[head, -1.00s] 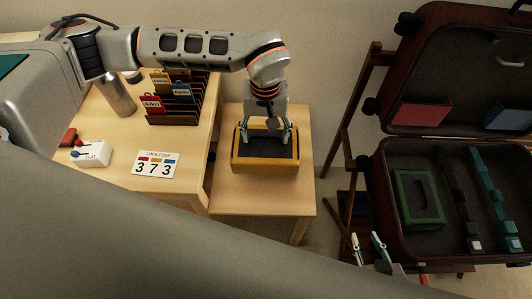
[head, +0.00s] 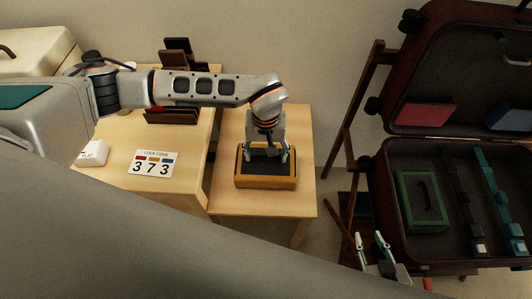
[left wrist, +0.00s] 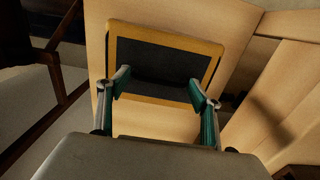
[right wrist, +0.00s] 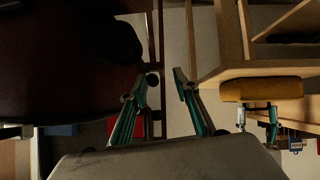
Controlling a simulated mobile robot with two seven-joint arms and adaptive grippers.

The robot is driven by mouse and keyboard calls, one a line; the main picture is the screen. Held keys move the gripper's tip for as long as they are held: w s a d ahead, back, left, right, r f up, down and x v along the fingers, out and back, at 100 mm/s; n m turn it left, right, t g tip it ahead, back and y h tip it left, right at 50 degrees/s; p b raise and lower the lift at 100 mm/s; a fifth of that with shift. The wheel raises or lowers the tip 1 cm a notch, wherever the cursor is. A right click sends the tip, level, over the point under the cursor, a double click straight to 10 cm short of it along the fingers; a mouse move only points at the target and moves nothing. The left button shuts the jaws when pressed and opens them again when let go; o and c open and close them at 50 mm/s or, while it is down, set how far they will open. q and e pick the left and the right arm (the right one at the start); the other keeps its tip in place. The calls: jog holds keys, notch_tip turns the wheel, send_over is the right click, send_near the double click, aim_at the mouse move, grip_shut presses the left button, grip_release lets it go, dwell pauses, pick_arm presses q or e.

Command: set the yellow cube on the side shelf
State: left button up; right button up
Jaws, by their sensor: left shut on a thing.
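The yellow cube (head: 266,182) is a low yellow block with a dark top. It lies flat over the side shelf (head: 250,205), a small pale wooden stand. In the right wrist view, which looks upside down, the cube (right wrist: 265,90) appears to meet the shelf top (right wrist: 270,70) with no clear gap. My left gripper (head: 266,156) points down at the cube's top and is shut on it. In the left wrist view the fingers (left wrist: 156,92) stand over the dark top; the exact contact is hard to see. My right gripper (head: 374,242) is open and empty, right of the shelf.
A desk (head: 190,188) left of the shelf carries a lock-code card (head: 152,164) and a file rack (head: 172,116). An open suitcase (head: 385,215) on the right holds a green case (head: 421,200). The shelf is bare around the cube.

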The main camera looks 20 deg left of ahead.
jog(key=shift+s, duration=0.15)
pick_arm(q)
jog(key=o, duration=2.1)
pick_arm(e)
jog(key=shift+s+f, duration=0.1)
jog(key=shift+s, duration=0.05)
pick_arm(q)
jog(key=shift+r, duration=0.4)
notch_tip(320, 180, up, 11)
jog(key=shift+r+p, duration=0.15)
jog(key=shift+p, duration=0.55)
pick_arm(e)
jog(key=shift+s+a+r, duration=0.2)
jog(key=shift+s+r, duration=0.05)
jog(key=shift+r, duration=0.05)
